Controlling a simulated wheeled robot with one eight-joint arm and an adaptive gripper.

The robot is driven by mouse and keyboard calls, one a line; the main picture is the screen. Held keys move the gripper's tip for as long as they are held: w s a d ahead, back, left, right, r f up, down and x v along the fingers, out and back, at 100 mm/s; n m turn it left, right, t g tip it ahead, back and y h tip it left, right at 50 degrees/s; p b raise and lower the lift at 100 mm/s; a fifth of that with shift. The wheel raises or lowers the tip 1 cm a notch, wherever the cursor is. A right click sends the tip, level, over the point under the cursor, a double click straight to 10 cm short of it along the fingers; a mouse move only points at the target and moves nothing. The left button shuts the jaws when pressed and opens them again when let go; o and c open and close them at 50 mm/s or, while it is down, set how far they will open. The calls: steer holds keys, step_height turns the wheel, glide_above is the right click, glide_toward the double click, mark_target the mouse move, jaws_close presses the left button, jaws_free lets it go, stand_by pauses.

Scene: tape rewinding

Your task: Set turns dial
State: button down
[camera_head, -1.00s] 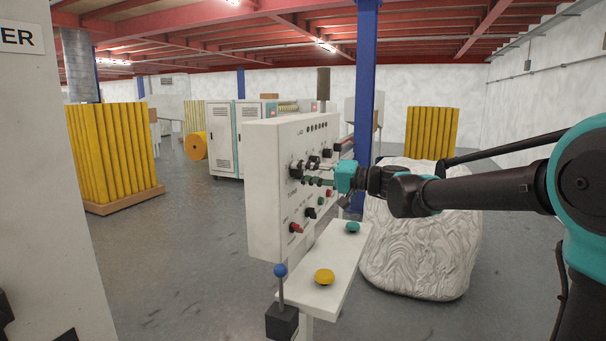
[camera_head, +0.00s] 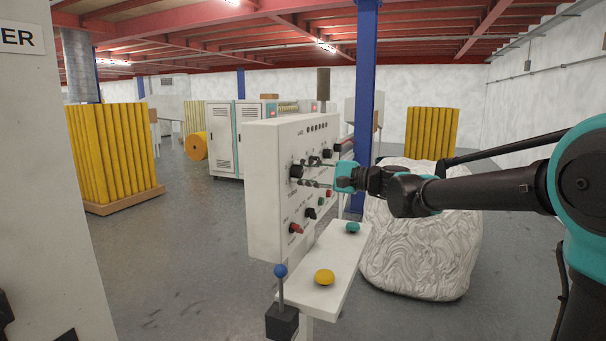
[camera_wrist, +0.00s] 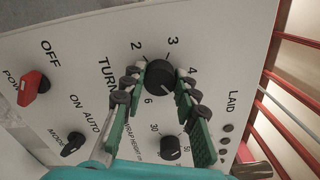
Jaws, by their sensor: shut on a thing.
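The control panel (camera_head: 268,190) is an upright white box with labelled knobs. The black turns dial (camera_wrist: 158,74) shows in the wrist view, with numbers including 2, 3, 4 and 6 around it. It also shows on the panel's face in the head view (camera_head: 296,171). My gripper (camera_wrist: 159,85) is shut on the dial, with one green-padded finger on each side. In the head view my gripper (camera_head: 305,172) reaches the panel from the right. The dial's pointer is too small to read.
Close by are a red power knob (camera_wrist: 33,88), a mode knob (camera_wrist: 73,144) and a wrap height knob (camera_wrist: 170,148). Below the panel, a shelf (camera_head: 312,290) holds a yellow button (camera_head: 324,277) and a teal button (camera_head: 352,227). A blue-topped lever (camera_head: 280,271) stands in front.

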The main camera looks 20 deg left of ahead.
steer(key=shift+m, duration=0.5)
steer(key=c, duration=1.2)
jaws_free()
steer(key=shift+o, duration=0.2)
steer(key=s+d, duration=0.1)
steer(key=d, duration=1.1)
